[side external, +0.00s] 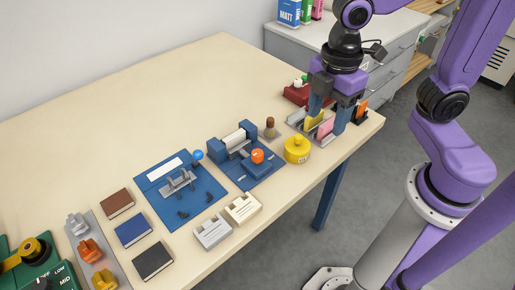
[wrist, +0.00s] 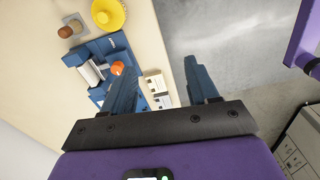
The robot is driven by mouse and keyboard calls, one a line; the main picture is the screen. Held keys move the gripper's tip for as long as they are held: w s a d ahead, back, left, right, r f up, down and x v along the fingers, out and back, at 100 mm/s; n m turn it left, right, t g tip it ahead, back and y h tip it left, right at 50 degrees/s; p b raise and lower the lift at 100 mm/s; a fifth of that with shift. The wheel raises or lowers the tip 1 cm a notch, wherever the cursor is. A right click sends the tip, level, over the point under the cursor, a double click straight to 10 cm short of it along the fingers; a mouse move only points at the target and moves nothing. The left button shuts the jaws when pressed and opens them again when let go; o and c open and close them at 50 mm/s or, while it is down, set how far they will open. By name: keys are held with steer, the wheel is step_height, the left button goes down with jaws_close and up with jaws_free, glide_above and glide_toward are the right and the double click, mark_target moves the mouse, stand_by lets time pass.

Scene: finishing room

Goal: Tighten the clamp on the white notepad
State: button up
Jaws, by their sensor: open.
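A blue clamp fixture (side external: 222,153) stands on the table, with a white block-like pad (side external: 237,139), apparently the notepad, between its blue jaws. An orange round knob (side external: 257,156) is at its front. I cannot tell how tightly the jaws press. My gripper (side external: 328,112) is open and empty, right of the fixture and apart from it, over the table's right end. Its two blue fingers (wrist: 156,68) point down.
A yellow round container (side external: 297,149) and a brown-topped peg (side external: 270,127) stand between fixture and gripper. A card rack with pink (side external: 326,128) and yellow cards is by the fingers. A blue board (side external: 195,205), books (side external: 133,231) and cream block (side external: 243,208) lie left. The table's back left is clear.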

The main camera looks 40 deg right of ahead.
mark_target(258, 153)
steer(key=w+a+n, duration=0.6)
steer(key=w+n, duration=0.1)
steer(key=w, duration=0.7)
steer(key=f, duration=1.6)
steer(key=shift+s+a+f, duration=0.1)
steer(key=shift+s+f, duration=0.15)
steer(key=shift+f, duration=0.1)
steer(key=shift+c, duration=0.2)
steer(key=c, duration=1)
